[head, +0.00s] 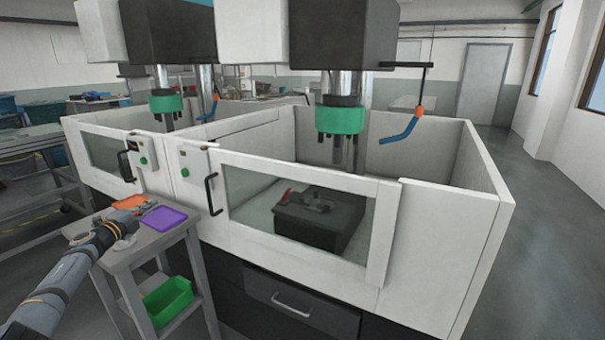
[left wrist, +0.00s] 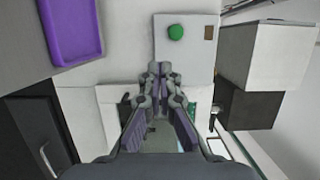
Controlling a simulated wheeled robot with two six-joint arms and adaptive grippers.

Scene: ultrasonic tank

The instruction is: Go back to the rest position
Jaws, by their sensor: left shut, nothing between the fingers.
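My left arm comes in from the lower left in the head view. Its gripper (head: 147,209) shows small and dark over the grey side table, by the orange and purple trays. In the left wrist view the left gripper (left wrist: 160,72) has its fingertips together and holds nothing. Beyond the fingertips in that view is a light control box with a green button (left wrist: 176,32). My right gripper is in neither view.
The side table carries an orange tray (head: 129,202) and a purple tray (head: 164,218); a green bin (head: 168,300) sits below. White machine enclosures (head: 440,240) stand close to the right, with a door handle (head: 211,195) and control box (head: 186,172). Open floor lies at far right.

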